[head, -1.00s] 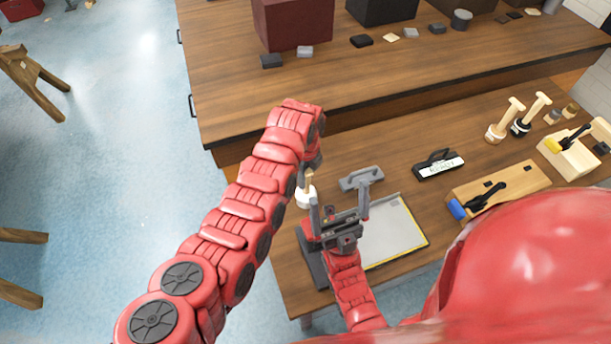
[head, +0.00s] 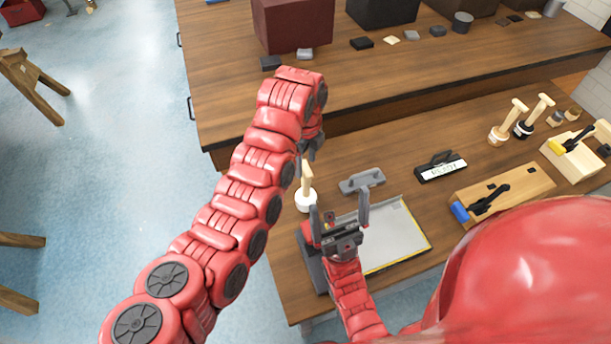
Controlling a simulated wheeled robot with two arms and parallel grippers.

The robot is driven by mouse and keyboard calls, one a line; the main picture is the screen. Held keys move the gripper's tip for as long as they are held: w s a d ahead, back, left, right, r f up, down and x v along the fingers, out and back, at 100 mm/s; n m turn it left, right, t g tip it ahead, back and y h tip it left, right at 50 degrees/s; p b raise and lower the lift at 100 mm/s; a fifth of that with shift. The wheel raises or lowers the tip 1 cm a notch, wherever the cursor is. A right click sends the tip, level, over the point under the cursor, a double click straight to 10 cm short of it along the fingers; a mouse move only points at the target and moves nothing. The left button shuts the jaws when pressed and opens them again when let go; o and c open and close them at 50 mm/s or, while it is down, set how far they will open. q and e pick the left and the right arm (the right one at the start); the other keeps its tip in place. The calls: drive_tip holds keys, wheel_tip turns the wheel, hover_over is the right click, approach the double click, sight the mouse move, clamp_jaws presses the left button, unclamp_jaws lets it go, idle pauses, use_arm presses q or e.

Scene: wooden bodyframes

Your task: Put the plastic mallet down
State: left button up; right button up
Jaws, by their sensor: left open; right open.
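The plastic mallet (head: 306,199) has a white head and a pale wooden handle. It stands upright, head down, on the near wooden table (head: 395,180) close to its left edge. My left gripper (head: 312,152) is open near the top of the handle; its fingers are mostly hidden by my own wrist, and I cannot tell whether they touch the handle. My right gripper (head: 339,212) is open and empty, fingers pointing away from me, just right of the mallet and over the left side of a grey tray (head: 413,243).
A grey handled block (head: 362,181) lies behind the tray. Two other mallets (head: 508,122) (head: 534,117) and wooden blocks with clamps (head: 505,190) stand at right. A long workbench (head: 420,70) is behind.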

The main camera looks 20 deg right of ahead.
use_arm(q)
wheel_tip(320, 180, up, 4)
drive_tip(key=shift+r, duration=0.1)
